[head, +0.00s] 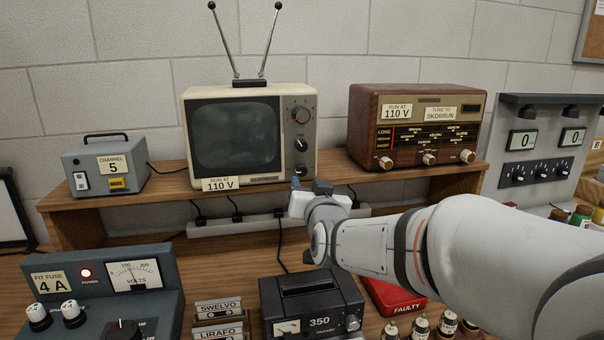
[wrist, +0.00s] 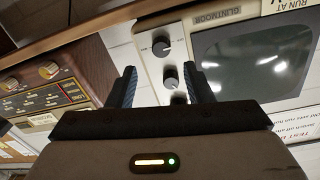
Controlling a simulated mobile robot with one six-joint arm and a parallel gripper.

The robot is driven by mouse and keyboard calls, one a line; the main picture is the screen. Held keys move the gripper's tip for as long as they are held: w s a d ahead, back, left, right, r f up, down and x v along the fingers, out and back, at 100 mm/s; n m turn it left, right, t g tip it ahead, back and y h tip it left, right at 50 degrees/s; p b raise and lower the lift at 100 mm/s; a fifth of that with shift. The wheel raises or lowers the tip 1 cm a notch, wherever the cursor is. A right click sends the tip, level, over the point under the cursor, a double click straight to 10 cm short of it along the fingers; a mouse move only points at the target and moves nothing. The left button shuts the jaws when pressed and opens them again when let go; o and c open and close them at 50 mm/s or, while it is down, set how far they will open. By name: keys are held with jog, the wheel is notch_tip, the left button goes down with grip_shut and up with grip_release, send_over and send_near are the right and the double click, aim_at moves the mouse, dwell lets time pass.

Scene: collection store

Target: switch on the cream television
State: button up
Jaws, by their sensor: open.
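The cream television (head: 235,135) stands on the wooden shelf, its screen dark, with a "RUN AT 110 V" label below. Its right-hand panel carries a large upper knob (head: 301,115) and two smaller knobs, the lowest (head: 301,171) near the bottom. My gripper (head: 309,184) is open and empty, low in front of that panel. In the wrist view the television (wrist: 250,60) appears turned over. My open fingers (wrist: 160,68) point at its panel, one knob (wrist: 161,47) and a second (wrist: 170,80) showing between them. No contact is visible. My gripper body hides the panel's remainder.
A wooden radio (head: 415,130) stands right of the television, a grey "CHANNEL 5" box (head: 108,170) left. A power strip (head: 235,222) runs below the shelf. A supply with a lit red lamp (head: 130,255) and a black "350" device (head: 312,300) stand in front.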

aim_at(303, 172)
jog(key=p+x, duration=0.1)
jog(key=x, duration=0.6)
jog(key=shift+w+a, duration=0.15)
jog(key=shift+w, duration=0.1)
jog(key=shift+c, duration=0.5)
jog(key=c, duration=0.9)
